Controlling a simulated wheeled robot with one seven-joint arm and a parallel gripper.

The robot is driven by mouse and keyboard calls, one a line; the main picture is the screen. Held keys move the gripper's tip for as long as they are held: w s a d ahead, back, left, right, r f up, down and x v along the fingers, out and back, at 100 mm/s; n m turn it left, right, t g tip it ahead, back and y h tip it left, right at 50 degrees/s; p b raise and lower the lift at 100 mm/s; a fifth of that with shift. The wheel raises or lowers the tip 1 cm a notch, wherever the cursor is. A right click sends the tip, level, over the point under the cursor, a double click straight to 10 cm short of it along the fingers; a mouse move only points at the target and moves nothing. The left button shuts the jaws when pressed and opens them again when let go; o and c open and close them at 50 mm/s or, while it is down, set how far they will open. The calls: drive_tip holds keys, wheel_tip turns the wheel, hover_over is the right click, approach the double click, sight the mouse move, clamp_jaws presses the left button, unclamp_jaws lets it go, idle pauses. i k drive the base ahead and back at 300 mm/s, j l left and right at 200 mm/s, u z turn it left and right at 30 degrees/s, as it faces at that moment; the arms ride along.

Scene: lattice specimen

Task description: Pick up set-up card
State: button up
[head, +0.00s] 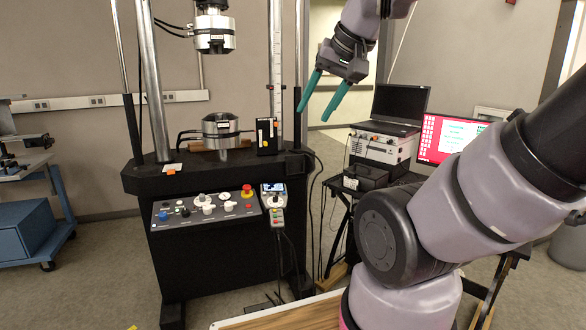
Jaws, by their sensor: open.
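A small white card with an orange mark (172,169) lies flat on the black bed of the testing machine, at its left front edge. It looks like the set-up card, but its print is too small to read. My gripper (312,115) hangs in the air at the upper middle, right of the machine's column. Its two teal fingers point down and left and are spread apart with nothing between them. It is well to the right of the card and higher in the picture, not touching anything.
The testing machine (215,180) has upright columns, grips and a sloped control panel (205,208). A handheld controller (273,205) sits at its right. A black box (266,135) stands on the bed. A laptop (400,105) and a red screen (440,137) are at right. A blue cart (25,225) stands left.

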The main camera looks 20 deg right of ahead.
sight(170, 170)
drive_tip(key=i+u, duration=0.3)
drive_tip(key=i, duration=0.2)
drive_tip(key=i+u, duration=0.25)
drive_tip(key=i, duration=0.25)
drive_tip(key=i+l+u, duration=0.15)
drive_tip(key=i+u, duration=0.15)
drive_tip(key=i, duration=0.15)
drive_tip(key=i+l+u, duration=0.3)
drive_tip(key=i, duration=0.2)
